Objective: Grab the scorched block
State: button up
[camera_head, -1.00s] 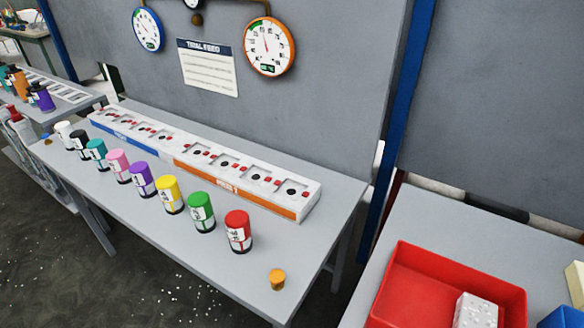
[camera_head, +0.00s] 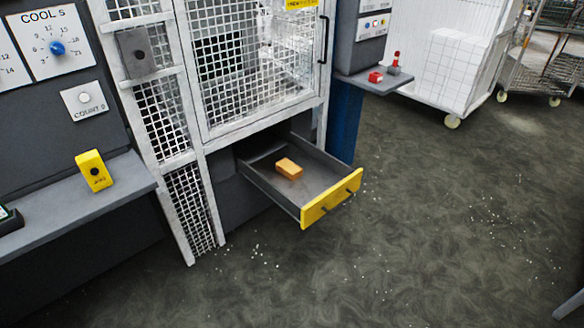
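An orange-brown block (camera_head: 289,168), which looks like the scorched block, lies in an open grey drawer (camera_head: 322,184) with a yellow front. The drawer sticks out from the bottom of a press behind a white mesh guard (camera_head: 262,75). The block lies towards the back of the drawer floor, apart from the yellow front. My gripper is not in view.
A grey shelf (camera_head: 70,208) with a yellow device (camera_head: 94,171) stands at the left. A small shelf (camera_head: 388,82) with red items juts out right of the press. A white wheeled cart (camera_head: 443,55) stands at the back right. The floor before the drawer is clear.

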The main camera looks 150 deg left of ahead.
aim_at(286, 167)
jog(key=u, duration=4.65)
jog(key=i, duration=3)
jog(key=z, duration=0.05)
